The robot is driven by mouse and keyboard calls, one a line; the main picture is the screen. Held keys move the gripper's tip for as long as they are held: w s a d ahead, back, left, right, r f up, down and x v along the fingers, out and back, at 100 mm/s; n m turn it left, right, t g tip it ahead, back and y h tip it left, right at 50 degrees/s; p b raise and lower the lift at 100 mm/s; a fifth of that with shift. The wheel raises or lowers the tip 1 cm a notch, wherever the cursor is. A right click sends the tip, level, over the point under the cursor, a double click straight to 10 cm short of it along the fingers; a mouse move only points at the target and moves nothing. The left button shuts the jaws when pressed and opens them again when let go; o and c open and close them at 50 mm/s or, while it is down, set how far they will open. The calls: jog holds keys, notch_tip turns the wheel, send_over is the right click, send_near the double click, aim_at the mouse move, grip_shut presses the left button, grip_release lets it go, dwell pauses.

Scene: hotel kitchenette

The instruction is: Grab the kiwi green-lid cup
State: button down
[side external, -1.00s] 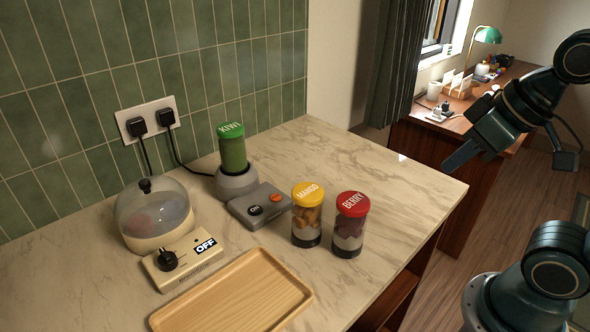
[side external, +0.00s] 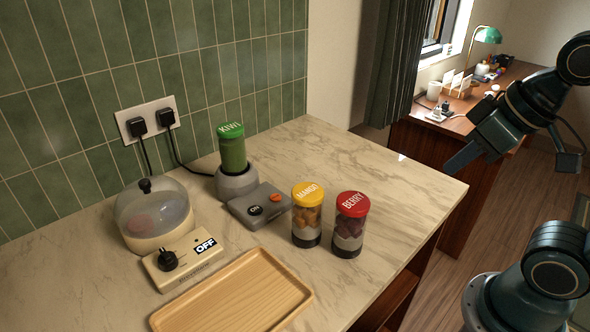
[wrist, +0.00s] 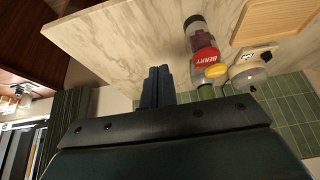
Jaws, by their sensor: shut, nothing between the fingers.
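The kiwi cup (side external: 233,152), green with a green lid marked KIWI, stands upright on a round grey blender base (side external: 237,183) near the tiled wall in the side view. I cannot make it out clearly in the wrist view. My gripper (side external: 450,166) is in the air beyond the counter's right edge, well apart from the cup. In the wrist view its two fingers (wrist: 157,86) are together with nothing between them.
The yellow-lid mango cup (side external: 307,218) and red-lid berry cup (side external: 350,228) stand on the counter (side external: 400,190), between my gripper and the kiwi cup. A control box (side external: 260,206), domed cooker (side external: 155,215) and wooden tray (side external: 235,295) are nearby. Cords run to the wall socket.

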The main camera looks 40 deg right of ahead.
jog(key=shift+c, duration=2.4)
grip_release()
jog(key=n+t+y, duration=0.4)
jog(key=n+y, duration=0.5)
jog(key=y, duration=0.1)
send_near(243, 128)
jog(key=shift+w+a, duration=0.3)
jog(key=shift+a, duration=0.25)
jog(key=x, duration=0.8)
jog(key=shift+w+a+f, duration=0.1)
jog(key=shift+w+f, duration=0.05)
jog(key=shift+f, duration=0.15)
